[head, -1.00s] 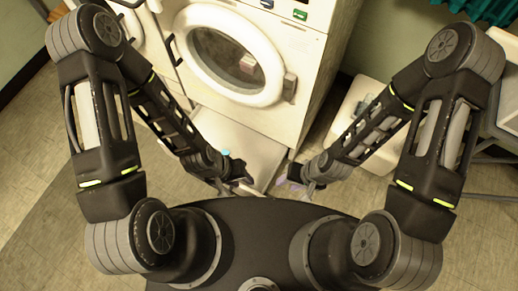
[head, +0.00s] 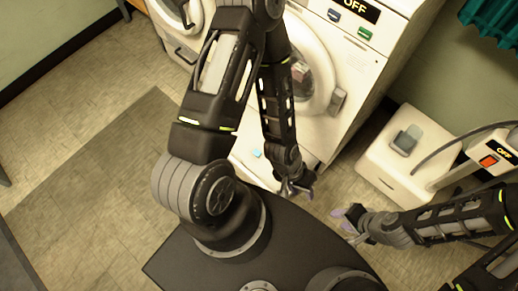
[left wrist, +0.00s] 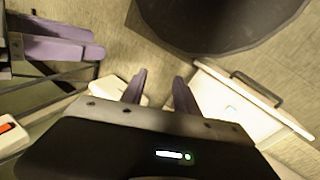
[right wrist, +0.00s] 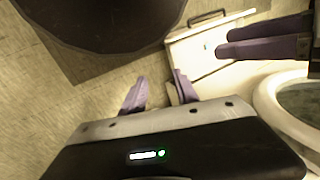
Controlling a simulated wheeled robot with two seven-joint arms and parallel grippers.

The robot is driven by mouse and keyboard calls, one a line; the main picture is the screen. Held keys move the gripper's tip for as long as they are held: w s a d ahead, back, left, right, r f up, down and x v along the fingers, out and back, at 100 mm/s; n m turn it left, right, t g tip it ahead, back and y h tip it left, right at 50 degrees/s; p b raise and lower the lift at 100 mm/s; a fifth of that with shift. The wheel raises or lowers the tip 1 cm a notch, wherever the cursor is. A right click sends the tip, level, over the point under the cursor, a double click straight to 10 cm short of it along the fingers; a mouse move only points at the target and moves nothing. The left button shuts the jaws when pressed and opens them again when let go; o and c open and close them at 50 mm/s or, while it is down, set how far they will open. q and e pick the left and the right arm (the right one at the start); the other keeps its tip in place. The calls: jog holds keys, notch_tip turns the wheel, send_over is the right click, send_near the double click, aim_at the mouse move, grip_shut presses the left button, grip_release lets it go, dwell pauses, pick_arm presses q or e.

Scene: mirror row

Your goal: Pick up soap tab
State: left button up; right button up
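The soap tab is probably the small light-blue piece (head: 256,153) on the white pulled-out panel or drawer (head: 245,168) below the washer. It shows as a faint pale spot in the left wrist view (left wrist: 231,110) and right wrist view (right wrist: 207,46). My left gripper (head: 303,188) is right of and nearer than the panel, apart from the tab; its fingers are spread and empty in the left wrist view (left wrist: 160,88). My right gripper (head: 347,222) is further right, over the floor; its fingers are spread and empty in the right wrist view (right wrist: 159,91).
The front-loading washer (head: 345,75) with its round door stands behind the panel. A white unit (head: 410,160) with a grey item on top stands at right, beside a device with a red switch (head: 488,161). Open floor (head: 90,170) lies at left.

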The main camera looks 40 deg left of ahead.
pick_arm(q)
jog(key=shift+o, duration=0.7)
jog(key=shift+f, duration=0.1)
jog(key=shift+o, duration=1)
jog(key=w+a+f+m+b, duration=0.4)
jog(key=w+f+b, duration=0.2)
jog(key=f+b, duration=0.3)
notch_tip(320, 180, down, 2)
jog(key=shift+f+m+b, duration=0.25)
jog(key=shift+m+b, duration=0.05)
jog(key=shift+m, duration=0.1)
jog(key=m+y+b, duration=0.4)
jog(key=m+b, duration=1.1)
jog(key=b, duration=0.8)
send_over(256, 152)
jog(key=shift+g, duration=0.4)
notch_tip(256, 152, down, 24)
jog(key=shift+d+f, duration=0.1)
jog(key=shift+f, duration=0.15)
jog(key=shift+a+r, duration=0.1)
jog(key=shift+a, duration=0.1)
jog(key=shift+p, duration=0.3)
pick_arm(e)
notch_tip(256, 152, down, 32)
jog(key=w+d, duration=0.1)
jog(key=w, duration=0.1)
jog(key=shift+w+d+t, duration=0.2)
jog(key=shift+d+t, duration=0.1)
jog(key=shift+d, duration=0.1)
jog(key=shift+f, duration=0.1)
